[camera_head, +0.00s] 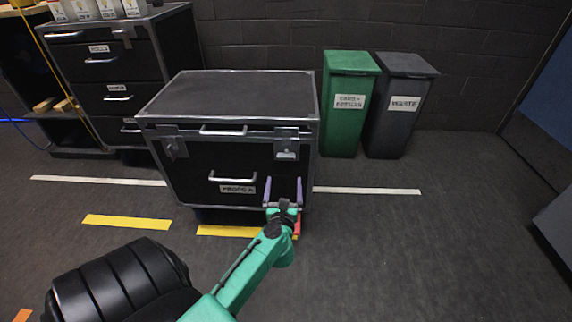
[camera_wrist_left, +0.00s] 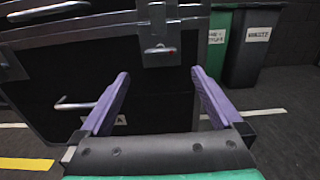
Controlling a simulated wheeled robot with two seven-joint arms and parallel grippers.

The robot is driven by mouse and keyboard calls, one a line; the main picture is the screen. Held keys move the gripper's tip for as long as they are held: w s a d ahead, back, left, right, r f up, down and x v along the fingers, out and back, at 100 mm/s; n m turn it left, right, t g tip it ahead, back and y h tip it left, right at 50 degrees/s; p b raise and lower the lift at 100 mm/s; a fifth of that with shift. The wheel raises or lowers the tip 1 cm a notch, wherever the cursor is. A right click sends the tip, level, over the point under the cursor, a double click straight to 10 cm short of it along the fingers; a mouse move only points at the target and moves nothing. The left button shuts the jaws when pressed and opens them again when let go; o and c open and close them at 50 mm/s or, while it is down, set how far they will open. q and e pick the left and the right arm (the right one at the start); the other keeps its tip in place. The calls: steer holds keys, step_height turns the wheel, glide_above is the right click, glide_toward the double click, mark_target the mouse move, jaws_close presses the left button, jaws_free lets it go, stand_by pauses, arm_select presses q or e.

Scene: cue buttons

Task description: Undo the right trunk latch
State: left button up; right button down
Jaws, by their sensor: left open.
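A black trunk (camera_head: 178,101) with metal edges stands ahead of me with its lid down. Its right latch (camera_head: 287,144) is a grey metal plate on the front, near the right corner. The right latch also shows at the top of the left wrist view (camera_wrist_left: 160,50). A left latch (camera_head: 172,147) sits near the trunk's left front corner. My left gripper (camera_head: 283,186) is open and empty, its purple fingers pointing up toward the trunk front, below the right latch and apart from it. In the left wrist view its fingers (camera_wrist_left: 157,88) lie below the latch. My right gripper is out of view.
A front handle (camera_head: 233,178) and a lid handle (camera_head: 223,130) stick out from the trunk. A green bin (camera_head: 345,120) and a grey bin (camera_head: 392,130) stand to the right. A black drawer cabinet (camera_head: 135,50) stands at the left.

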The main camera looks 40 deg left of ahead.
mark_target(286, 158)
arm_select(q)
steer(key=b+x, duration=0.1)
steer(key=x, duration=1)
steer(key=shift+b, duration=0.3)
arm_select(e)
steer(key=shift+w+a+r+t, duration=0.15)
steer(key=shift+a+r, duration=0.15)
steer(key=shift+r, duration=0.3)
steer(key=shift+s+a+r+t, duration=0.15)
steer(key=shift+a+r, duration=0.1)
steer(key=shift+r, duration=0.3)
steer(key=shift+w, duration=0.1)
